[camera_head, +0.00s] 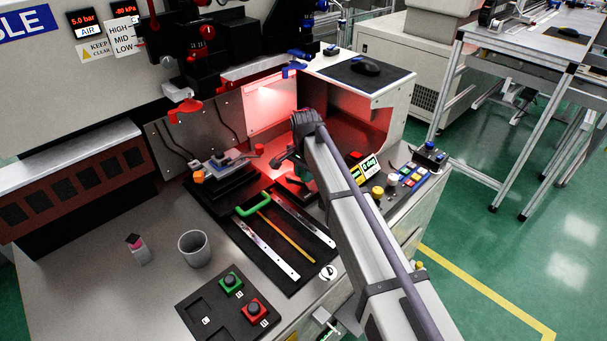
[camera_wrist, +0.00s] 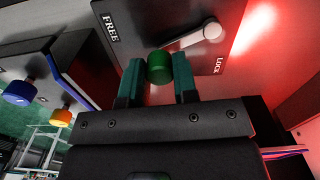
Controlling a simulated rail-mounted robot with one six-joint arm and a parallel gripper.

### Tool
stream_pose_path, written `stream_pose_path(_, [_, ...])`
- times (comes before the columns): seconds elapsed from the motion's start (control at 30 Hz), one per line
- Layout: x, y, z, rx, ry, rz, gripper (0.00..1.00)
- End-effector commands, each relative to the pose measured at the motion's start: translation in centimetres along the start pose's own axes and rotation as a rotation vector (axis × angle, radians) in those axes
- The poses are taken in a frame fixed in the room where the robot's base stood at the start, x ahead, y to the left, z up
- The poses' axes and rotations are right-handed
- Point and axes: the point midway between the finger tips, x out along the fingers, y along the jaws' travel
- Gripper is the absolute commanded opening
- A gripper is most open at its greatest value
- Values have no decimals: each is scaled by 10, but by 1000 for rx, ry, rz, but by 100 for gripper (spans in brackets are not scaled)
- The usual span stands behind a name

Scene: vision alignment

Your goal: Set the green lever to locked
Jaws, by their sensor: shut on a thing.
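The green lever shows in the wrist view as a round green knob (camera_wrist: 160,67) on a pale grey arm (camera_wrist: 195,37) that runs up and right to its pivot. It is mounted on a dark plate (camera_wrist: 160,22). A "FREE" label (camera_wrist: 111,28) is at the plate's upper left and a "LOCK" label (camera_wrist: 219,65) at its lower right. The knob lies between the two labels. My gripper (camera_wrist: 158,76) is shut on the green knob, one teal finger on each side. In the head view my arm hides most of the lever area.
In the wrist view, a blue knob (camera_wrist: 20,92) and an orange knob (camera_wrist: 61,117) are at the left. In the head view, a grey cup (camera_head: 194,248), a green-handled tool (camera_head: 253,204) and a button panel (camera_head: 402,185) are on the bench near my arm.

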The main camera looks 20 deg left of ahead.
Motion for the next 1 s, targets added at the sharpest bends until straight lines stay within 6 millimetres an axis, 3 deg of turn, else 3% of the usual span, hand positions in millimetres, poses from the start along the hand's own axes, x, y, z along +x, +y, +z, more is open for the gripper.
stream_pose_path(1.0, [0, -38, -36, -952, 0, 0, 4])
